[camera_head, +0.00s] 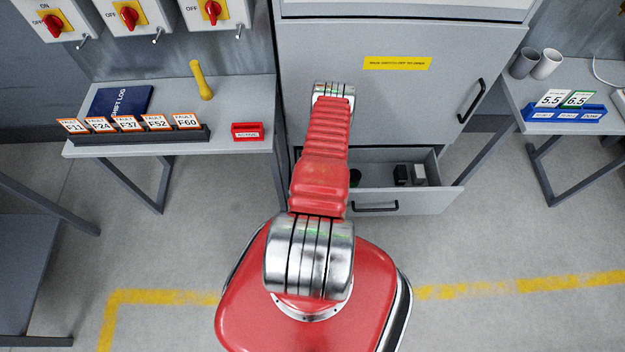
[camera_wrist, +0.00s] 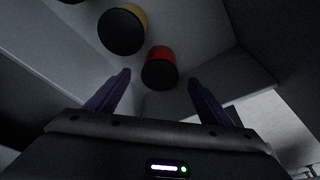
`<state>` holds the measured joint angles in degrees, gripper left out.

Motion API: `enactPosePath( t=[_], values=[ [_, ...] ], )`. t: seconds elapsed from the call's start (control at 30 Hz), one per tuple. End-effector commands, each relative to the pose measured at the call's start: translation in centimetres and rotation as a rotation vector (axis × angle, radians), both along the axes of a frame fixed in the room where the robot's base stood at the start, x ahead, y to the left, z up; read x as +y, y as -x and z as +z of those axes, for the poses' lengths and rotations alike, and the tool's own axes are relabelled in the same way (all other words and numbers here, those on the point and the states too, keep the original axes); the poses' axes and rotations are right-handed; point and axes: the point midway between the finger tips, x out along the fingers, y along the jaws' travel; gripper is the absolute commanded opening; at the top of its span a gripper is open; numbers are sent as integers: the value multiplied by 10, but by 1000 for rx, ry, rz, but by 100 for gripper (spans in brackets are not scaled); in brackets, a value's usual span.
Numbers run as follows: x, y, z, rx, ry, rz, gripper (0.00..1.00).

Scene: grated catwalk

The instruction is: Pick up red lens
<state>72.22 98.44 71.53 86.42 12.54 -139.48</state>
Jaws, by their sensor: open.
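The red lens (camera_wrist: 159,68), a short cylinder with a dark end face, shows in the wrist view between and just beyond the fingertips. It rests on the pale floor of what looks like the open drawer. My gripper (camera_wrist: 157,85) is open, with its two dark fingers apart on either side of the lens's near end; I cannot tell whether either touches it. A yellow lens (camera_wrist: 122,30) with a dark face lies beyond it to the left. In the head view my arm hides the gripper, and I cannot make out the red lens there.
The cabinet's open drawer (camera_head: 376,208) holds small dark items (camera_head: 401,175) at its right. The cabinet front (camera_head: 392,95) rises behind it. The left table (camera_head: 215,146) carries a label rack, a book and a red tray. The right table (camera_head: 524,75) holds cups and a blue rack.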

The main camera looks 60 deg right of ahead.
Motion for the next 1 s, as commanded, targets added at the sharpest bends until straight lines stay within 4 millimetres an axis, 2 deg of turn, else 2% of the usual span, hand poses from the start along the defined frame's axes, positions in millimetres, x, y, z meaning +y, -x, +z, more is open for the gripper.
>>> enactPosePath(
  t=[0.57,1.0],
  values=[
    [-4,-14,-44,0,-1,0,74],
    [-5,-15,-47,1,-1,-1,74]
  ],
)
